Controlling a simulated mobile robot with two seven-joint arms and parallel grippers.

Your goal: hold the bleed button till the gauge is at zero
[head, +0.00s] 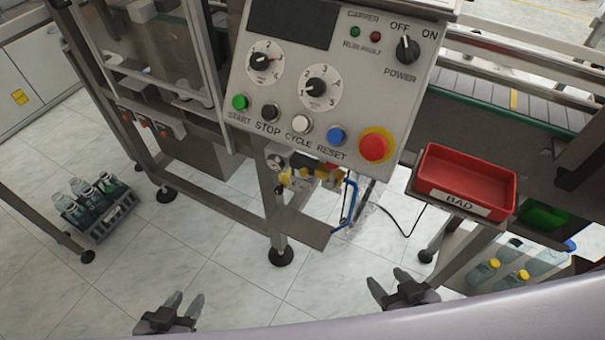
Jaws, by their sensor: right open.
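A small round gauge (275,162) sits on the air unit under the control panel. Its needle is too small to read. Yellow and dark fittings (318,176) stand to its right, with a blue hose (350,200) beside them. I cannot tell which part is the bleed button. My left gripper (185,302) is open and empty at the bottom, below and left of the air unit. My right gripper (390,284) is open and empty at the bottom, below and right of it. Neither touches anything.
The control panel (330,85) with knobs and buttons overhangs the air unit. A red BAD bin (465,180) juts out at the right. A bottle crate (95,225) stands on the floor at left. A frame leg (280,245) stands below the unit.

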